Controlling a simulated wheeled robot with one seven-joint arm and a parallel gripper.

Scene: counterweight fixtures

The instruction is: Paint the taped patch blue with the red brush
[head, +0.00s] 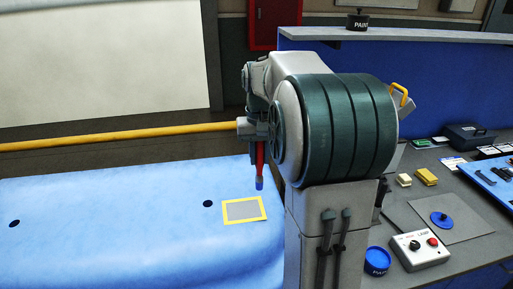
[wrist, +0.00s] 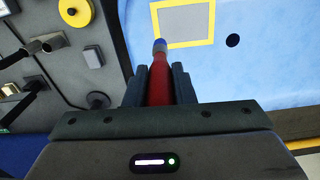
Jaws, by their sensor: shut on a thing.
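The taped patch (head: 243,210) is a grey rectangle framed in yellow tape on the light blue panel, at the centre-left in the head view. It also shows at the top of the wrist view (wrist: 184,22). The red brush (head: 260,158) hangs nearly upright from my gripper (head: 260,140), its blue tip above the panel near the patch's upper edge. In the wrist view, my gripper (wrist: 160,85) is shut around the red brush (wrist: 170,80), whose tip overlaps the patch's near left corner. I cannot tell whether the tip touches. No blue shows inside the tape.
A blue open paint pot (head: 377,262), a control box (head: 420,249) with a red button and yellow sponges (head: 426,176) stand on the grey bench at right. A yellow bar (head: 120,137) runs behind the panel. A dark paint pot (head: 357,22) stands on the ledge.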

